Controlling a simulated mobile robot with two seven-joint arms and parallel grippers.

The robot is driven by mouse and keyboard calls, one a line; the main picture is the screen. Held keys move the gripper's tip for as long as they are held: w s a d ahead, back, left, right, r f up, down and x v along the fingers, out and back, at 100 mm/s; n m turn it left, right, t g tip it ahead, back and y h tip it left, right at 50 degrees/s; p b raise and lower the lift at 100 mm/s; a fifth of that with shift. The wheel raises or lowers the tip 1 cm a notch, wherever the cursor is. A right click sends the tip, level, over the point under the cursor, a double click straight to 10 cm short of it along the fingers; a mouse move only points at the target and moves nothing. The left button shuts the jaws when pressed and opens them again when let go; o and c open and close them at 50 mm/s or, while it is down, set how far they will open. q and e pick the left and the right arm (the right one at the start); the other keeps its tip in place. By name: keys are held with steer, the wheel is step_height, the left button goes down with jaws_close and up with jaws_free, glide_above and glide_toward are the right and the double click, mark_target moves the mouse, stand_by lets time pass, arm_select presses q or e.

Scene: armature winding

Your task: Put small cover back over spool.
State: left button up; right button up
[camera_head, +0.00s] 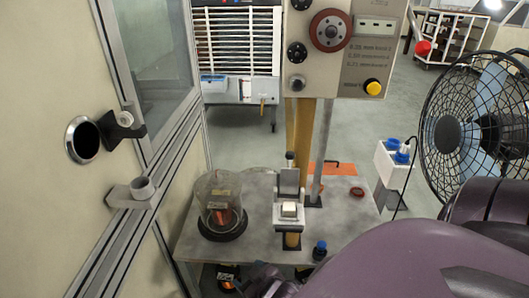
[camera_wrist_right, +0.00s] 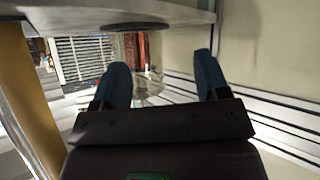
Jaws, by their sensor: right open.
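A clear, cylindrical cover (camera_head: 205,190) stands around a red-orange spool (camera_head: 222,216) on a dark round base (camera_head: 222,232) at the left of the grey table. I cannot tell whether it is fully seated. The right wrist view appears upside down; there the spool (camera_wrist_right: 141,48) and dark base (camera_wrist_right: 135,27) hang from the top, with the clear cover (camera_wrist_right: 150,85) around the spool. My right gripper (camera_wrist_right: 160,62) is open, its blue fingers apart with the cover between and beyond them. My left gripper is not in view.
The table (camera_head: 258,215) also carries a white-topped fixture (camera_head: 289,212), a blue-capped item (camera_head: 320,250) and a red-brown disc (camera_head: 357,192). A yellow post (camera_head: 303,135) rises behind. A framed wall (camera_head: 160,215) stands close left; a fan (camera_head: 475,130) stands right.

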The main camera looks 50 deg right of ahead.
steer(key=shift+n+y, duration=0.4)
steer(key=shift+y, duration=0.2)
steer(key=s, duration=0.1)
steer(key=s+f, duration=0.1)
steer(key=s, duration=0.3)
steer(key=shift+s+a+f, duration=0.15)
steer(key=shift+s+f, duration=0.1)
steer(key=shift+f, duration=0.1)
